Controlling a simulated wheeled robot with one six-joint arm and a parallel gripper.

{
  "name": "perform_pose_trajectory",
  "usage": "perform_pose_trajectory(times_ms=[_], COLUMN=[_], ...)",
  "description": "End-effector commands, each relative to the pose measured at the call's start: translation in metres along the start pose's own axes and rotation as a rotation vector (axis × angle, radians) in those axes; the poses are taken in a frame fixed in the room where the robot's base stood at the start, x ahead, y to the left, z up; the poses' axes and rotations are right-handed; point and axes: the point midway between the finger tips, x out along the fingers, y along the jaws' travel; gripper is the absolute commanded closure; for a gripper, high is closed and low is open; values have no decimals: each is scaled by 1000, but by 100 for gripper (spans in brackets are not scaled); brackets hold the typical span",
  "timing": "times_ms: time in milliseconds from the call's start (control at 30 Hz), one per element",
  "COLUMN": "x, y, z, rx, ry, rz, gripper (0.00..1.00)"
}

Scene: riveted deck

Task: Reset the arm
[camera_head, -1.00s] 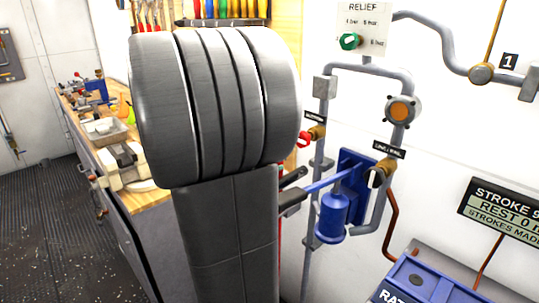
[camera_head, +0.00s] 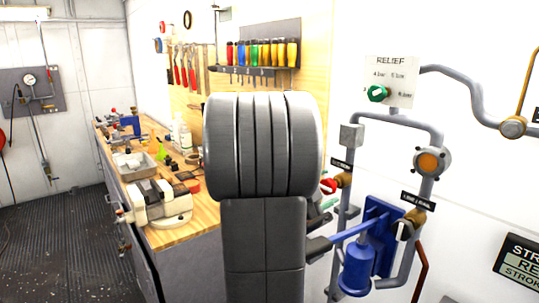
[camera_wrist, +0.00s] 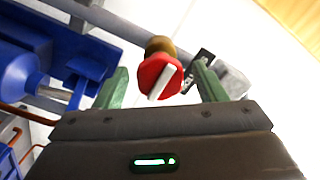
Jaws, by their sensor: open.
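My gripper is open and empty in the wrist view (camera_wrist: 160,72), its two green fingers spread apart. A red valve knob (camera_wrist: 160,77) with a pale stripe shows between and beyond the fingers; no contact is visible. In the head view my grey arm (camera_head: 263,150) stands upright in the middle and hides most of the gripper. A bit of the gripper shows just right of the arm, below the red knob (camera_head: 328,186). The blue hand pump (camera_head: 357,268) has its lever slanting down left to a dark grip (camera_head: 318,247) near my arm.
A relief panel with a green knob (camera_head: 377,93), grey pipes and an orange-faced gauge (camera_head: 429,162) line the right wall. A wooden workbench (camera_head: 185,232) with a vise (camera_head: 160,203) and tools stands left of my arm. Dark floor (camera_head: 60,240) is open at far left.

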Motion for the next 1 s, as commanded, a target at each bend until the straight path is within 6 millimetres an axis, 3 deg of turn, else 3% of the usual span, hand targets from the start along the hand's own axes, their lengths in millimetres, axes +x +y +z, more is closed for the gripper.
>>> perform_pose_trajectory(times_ms=[200, 633, 767, 1000], x=[18, 19, 9, -32], y=[0, 0, 0, -1], z=[0, 0, 0, 2], rx=[0, 0, 1, 2], ry=[0, 0, -2, -4], rz=[1, -1, -2, -4], gripper=[35, 35, 35, 35])
